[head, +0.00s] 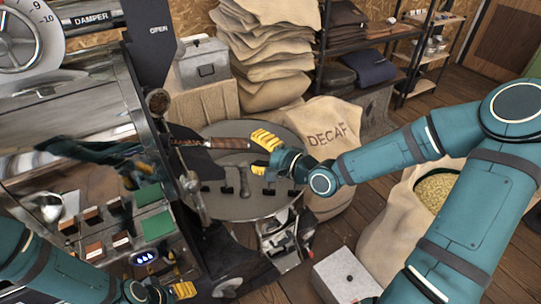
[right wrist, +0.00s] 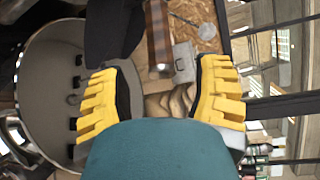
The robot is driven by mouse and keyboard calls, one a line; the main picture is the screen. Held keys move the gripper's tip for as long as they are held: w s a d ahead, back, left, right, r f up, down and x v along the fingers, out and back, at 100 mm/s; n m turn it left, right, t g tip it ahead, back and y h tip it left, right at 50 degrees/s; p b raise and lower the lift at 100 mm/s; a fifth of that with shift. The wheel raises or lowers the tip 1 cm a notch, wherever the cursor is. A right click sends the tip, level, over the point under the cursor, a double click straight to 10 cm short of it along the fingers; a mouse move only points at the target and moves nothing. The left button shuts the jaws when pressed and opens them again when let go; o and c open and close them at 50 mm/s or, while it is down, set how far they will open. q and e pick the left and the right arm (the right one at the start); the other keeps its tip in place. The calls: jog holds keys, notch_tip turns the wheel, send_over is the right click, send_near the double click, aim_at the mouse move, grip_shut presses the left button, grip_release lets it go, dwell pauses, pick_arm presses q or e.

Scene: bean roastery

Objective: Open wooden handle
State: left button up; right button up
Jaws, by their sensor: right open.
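The wooden handle (head: 222,143) is a brown bar standing out from the front of the roaster, above the round cooling tray. My right gripper (head: 258,153) is open, with its yellow fingers near the handle's free end. In the right wrist view the handle (right wrist: 158,38) lies ahead, between the two spread fingers of the gripper (right wrist: 160,88), with clear gaps on both sides. It looks ungripped. My left gripper (head: 172,291) is low at the lower left, by the control panel; its finger opening is not clear.
The round cooling tray (head: 237,205) lies below the handle. The roaster's control panel (head: 108,225) with coloured switches is at left. A "DECAF" sack (head: 325,135), a bean-filled sack (head: 390,225) and a grey box (head: 340,276) stand on the floor. Stacked sacks (head: 262,50) are behind.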

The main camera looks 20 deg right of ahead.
jog(key=shift+v, duration=2.2)
